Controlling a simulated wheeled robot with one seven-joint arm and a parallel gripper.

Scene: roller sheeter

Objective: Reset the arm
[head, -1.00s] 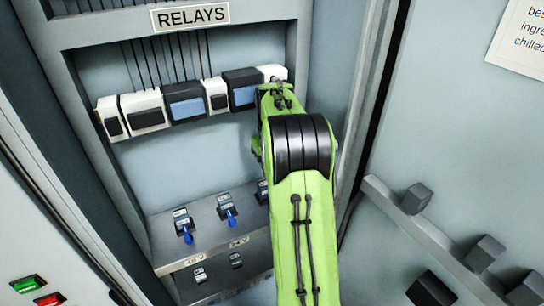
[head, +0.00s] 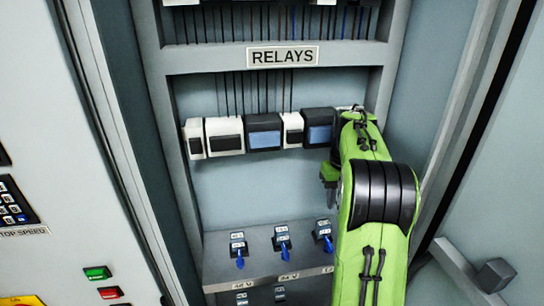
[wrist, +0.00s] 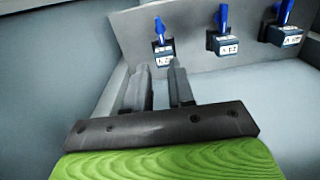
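My green arm (head: 375,210) with black joint covers reaches into the cabinet at the right of the head view, its far end by the right end of the relay row. My gripper (wrist: 159,68) shows in the wrist view with two dark grey fingers apart and nothing between them. The fingers point towards a grey panel with blue-levered switches and seem apart from it. In the head view the gripper is mostly hidden by the arm.
Black and white relays (head: 264,134) hang in a row under the RELAYS sign (head: 283,56). Blue-levered switches (head: 282,241) stand on a ledge below. Cabinet side walls flank the arm. Green (head: 97,273) and red buttons are at lower left.

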